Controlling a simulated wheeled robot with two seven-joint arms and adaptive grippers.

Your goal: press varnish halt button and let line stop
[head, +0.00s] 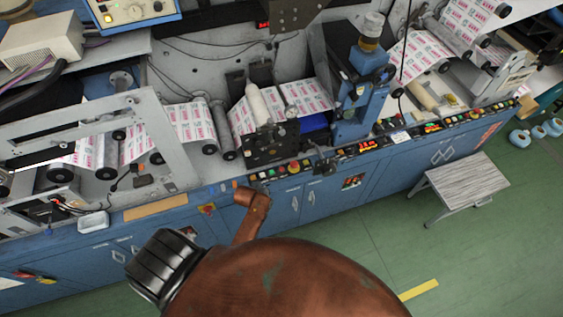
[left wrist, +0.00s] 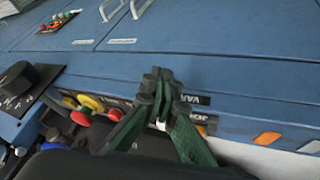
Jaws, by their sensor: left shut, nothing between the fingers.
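The control panel (head: 310,162) is a dark strip of coloured buttons and lit displays along the top edge of the blue cabinets. In the left wrist view, a label starting "VAR" (left wrist: 191,99) shows upside down just right of my left gripper's fingers. My left gripper (left wrist: 158,80) has dark green fingers, shut and empty, crossing in front of the panel edge. They hide part of the button row, and I cannot pick out the varnish halt button or tell whether anything is touched. In the head view the fingers cannot be made out clearly. My right gripper is not in view.
Printed web (head: 195,122) runs over rollers behind the panel. A grey-topped step stool (head: 466,181) stands on the green floor at right. Floor in front is clear.

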